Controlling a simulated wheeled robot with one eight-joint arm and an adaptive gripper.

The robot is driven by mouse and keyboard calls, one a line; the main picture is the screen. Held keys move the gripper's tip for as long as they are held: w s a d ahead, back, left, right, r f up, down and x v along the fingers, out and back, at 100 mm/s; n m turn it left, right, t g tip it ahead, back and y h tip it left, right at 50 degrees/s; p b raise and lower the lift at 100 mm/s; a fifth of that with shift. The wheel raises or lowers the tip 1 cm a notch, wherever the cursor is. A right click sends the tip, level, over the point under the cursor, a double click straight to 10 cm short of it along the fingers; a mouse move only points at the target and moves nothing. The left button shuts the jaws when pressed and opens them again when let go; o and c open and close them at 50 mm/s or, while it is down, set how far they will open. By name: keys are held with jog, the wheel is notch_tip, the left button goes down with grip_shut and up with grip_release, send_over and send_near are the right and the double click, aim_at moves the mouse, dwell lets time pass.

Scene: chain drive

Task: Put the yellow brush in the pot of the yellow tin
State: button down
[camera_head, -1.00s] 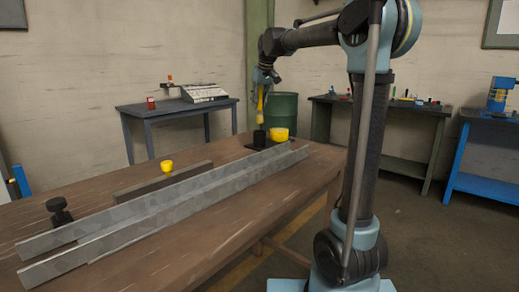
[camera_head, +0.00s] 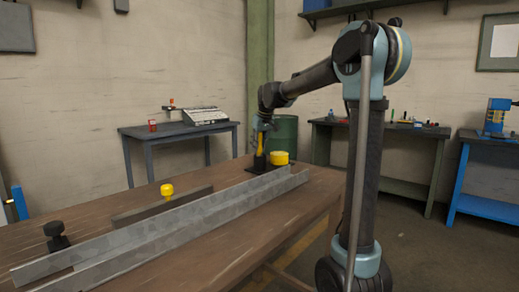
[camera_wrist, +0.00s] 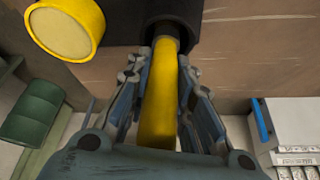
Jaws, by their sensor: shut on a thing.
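My gripper (camera_head: 262,127) is shut on the yellow brush (camera_head: 260,143), which it holds upright over the far end of the table. In the wrist view the fingers (camera_wrist: 163,75) lie on both sides of the brush's yellow handle (camera_wrist: 159,100). The brush's dark lower end (camera_wrist: 166,35) is at the mouth of the black pot (camera_wrist: 188,10) and seems to reach into it; how deep is hidden. In the head view the black pot (camera_head: 259,163) stands directly below the brush. The yellow tin (camera_head: 279,158) stands just right of the pot; the wrist view shows it at upper left (camera_wrist: 65,28).
Two long grey metal rails (camera_head: 165,228) run along the wooden table (camera_head: 110,212) in front of the pot. A yellow knob-like piece (camera_head: 167,190) and a black one (camera_head: 56,237) are further left. A green drum (camera_head: 284,138) stands behind.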

jog(key=shift+f, duration=0.45)
jog(key=shift+s+f, duration=0.2)
jog(key=shift+f, duration=0.1)
jog(key=c, duration=1.4)
grip_release()
jog(key=shift+d, duration=0.1)
jog(key=shift+w+f, duration=0.2)
jog(key=shift+f, duration=0.05)
jog(key=shift+r, duration=0.1)
jog(key=shift+r, duration=0.15)
